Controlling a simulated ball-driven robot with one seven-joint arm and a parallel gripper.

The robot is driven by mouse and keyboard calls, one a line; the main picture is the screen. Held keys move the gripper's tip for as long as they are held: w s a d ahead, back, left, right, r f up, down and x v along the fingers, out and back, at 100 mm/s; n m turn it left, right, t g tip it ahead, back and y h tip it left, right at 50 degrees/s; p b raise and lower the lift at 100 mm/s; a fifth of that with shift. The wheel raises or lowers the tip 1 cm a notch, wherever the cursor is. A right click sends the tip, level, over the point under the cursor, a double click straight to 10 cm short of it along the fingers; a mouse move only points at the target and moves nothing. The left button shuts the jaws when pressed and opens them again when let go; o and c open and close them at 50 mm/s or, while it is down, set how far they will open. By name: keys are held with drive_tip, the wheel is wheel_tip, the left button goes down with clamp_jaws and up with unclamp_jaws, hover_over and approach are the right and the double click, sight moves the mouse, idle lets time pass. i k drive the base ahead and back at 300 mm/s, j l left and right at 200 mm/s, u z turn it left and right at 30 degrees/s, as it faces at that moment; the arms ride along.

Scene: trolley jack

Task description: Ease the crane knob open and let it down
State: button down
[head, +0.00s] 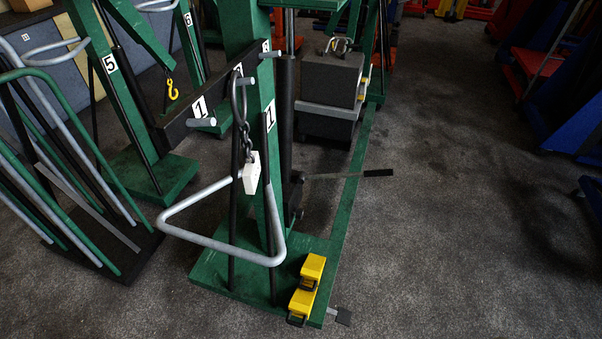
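The green crane (265,150) marked 1 stands in the middle of the head view. Its black upright ram (286,100) runs down the right side of the column. A pump lever (345,175) with a black grip sticks out to the right from the ram's foot. Small dark fittings (297,180) sit at the ram's foot; I cannot tell for sure which is the knob. Behind the ram is a dark grey block load (331,82) with a metal shackle on top; I cannot tell whether it hangs or rests. My gripper is not in view.
A grey bent push handle (215,243) juts forward from the crane, with a white tag (251,172) on a chain above it. Racked tubes (60,160) crowd the left. Open floor (450,200) lies to the right.

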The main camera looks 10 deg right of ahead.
sight(299, 213)
drive_tip(key=i+z, duration=0.35)
drive_tip(key=i, duration=1.25)
